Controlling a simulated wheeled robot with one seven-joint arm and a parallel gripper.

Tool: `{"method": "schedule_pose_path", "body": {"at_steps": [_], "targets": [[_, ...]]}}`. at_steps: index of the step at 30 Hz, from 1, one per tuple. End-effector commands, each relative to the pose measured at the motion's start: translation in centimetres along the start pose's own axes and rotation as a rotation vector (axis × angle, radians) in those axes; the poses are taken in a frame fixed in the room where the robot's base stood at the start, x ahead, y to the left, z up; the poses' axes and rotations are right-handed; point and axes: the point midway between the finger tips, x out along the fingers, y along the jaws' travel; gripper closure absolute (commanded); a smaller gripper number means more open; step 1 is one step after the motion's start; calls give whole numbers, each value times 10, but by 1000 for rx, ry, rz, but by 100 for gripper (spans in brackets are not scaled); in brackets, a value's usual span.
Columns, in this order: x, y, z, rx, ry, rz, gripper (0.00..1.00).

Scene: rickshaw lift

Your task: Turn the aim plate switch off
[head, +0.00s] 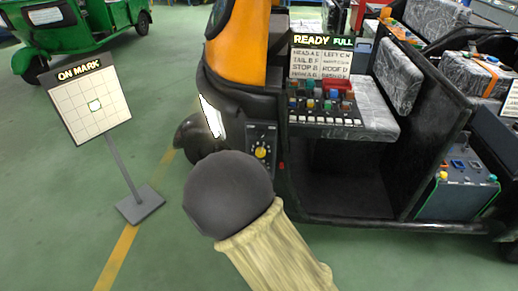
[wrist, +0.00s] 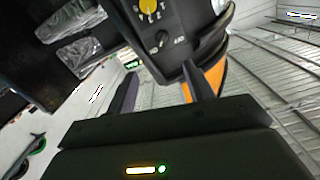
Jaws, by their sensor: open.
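A dark panel (head: 261,140) with a yellow dial (head: 261,152) is on the front side of the black rickshaw. In the wrist view the yellow dial (wrist: 148,6) is at the top edge, with a small dark knob (wrist: 162,38) and tiny white lettering below it. I cannot tell which of them is the aim plate switch. A gridded board (head: 92,106) headed "ON MARK" stands at the left, with a pale lit patch near its middle. My gripper (wrist: 160,75) is open and empty, its fingers pointing toward the panel's lower part, apart from it. In the head view my arm hides it.
A "READY FULL" sign (head: 322,42) and a board of coloured switches (head: 325,108) sit by the rickshaw seat. A dark toolbox (head: 458,190) is at its rear right. A green rickshaw (head: 70,25) is at upper left. The green floor is clear in front.

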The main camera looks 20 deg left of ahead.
Motion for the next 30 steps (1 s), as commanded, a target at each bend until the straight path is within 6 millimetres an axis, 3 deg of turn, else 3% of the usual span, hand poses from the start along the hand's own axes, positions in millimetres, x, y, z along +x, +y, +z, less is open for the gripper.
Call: {"method": "schedule_pose_path", "body": {"at_steps": [11, 16, 30], "targets": [[-5, -11, 1, -1, 30, -20, 48], [4, -9, 1, -2, 30, -17, 48], [81, -6, -3, -2, 32, -10, 48]]}}
